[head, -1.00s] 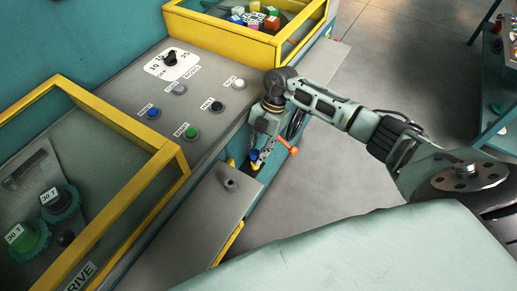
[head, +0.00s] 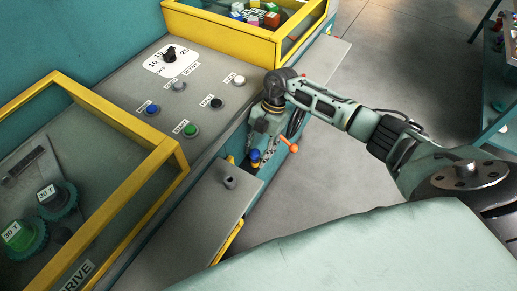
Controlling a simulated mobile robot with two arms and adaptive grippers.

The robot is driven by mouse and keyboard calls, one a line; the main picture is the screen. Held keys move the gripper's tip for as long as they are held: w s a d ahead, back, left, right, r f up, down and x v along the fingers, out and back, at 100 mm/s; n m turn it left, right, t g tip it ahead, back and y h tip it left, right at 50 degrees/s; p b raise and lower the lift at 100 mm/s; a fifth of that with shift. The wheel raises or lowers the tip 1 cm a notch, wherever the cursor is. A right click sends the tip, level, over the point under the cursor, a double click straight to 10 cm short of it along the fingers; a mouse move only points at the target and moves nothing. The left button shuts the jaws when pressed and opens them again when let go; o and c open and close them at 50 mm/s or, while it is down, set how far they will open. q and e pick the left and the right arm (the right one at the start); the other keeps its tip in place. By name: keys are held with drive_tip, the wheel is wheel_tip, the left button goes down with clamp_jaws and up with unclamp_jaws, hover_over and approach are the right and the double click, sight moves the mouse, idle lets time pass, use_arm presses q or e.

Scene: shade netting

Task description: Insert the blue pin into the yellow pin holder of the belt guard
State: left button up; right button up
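The blue pin (head: 255,154) shows as a small blue head at the right side of the machine, just beyond the small hinged-looking grey plate. My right gripper (head: 262,150) points down right at the pin, its fingers close around or beside the head. Whether they grip it is too small to tell. A yellow part (head: 230,160), perhaps of the belt guard, shows left of the pin. The spot under the pin is mostly hidden, so I cannot tell whether the pin sits in the yellow holder. My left gripper is out of view.
An orange-ended handle (head: 289,145) is close to the right of my gripper. The grey plate (head: 215,203) is in front. A button panel (head: 205,65) and a yellow-framed bin of coloured cubes (head: 225,38) lie behind. Open floor (head: 370,70) is to the right.

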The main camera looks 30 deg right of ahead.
drive_tip(key=shift+r, duration=0.1)
drive_tip(key=v, duration=1.2)
idle(0.4)
